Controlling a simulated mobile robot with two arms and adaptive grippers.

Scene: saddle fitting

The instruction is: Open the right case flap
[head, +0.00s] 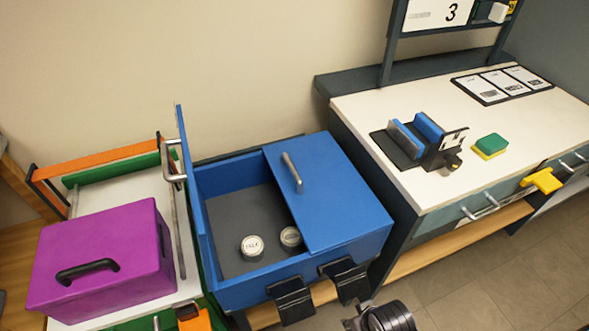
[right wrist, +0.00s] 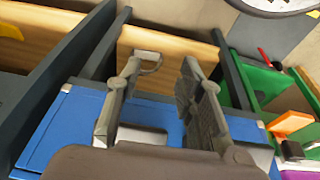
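The blue case (head: 255,292) stands in the middle of the head view. Its right flap (head: 335,200) lies flat over the right half, with a silver bar handle (head: 291,172) near its inner edge. The left flap (head: 183,150) stands upright at the left side, its handle (head: 172,162) facing left. Two round white-topped tins (head: 252,246) sit on the grey floor of the case. In the right wrist view my right gripper (right wrist: 168,62) is open and empty, with part of the blue case (right wrist: 65,130) behind it. My left gripper is in neither view.
Two black latches (head: 291,298) hang on the case front. A purple box (head: 100,255) with a black handle stands to the left. The white counter (head: 390,180) to the right carries a blue-jawed holder (head: 408,140) and a green-yellow sponge (head: 490,146).

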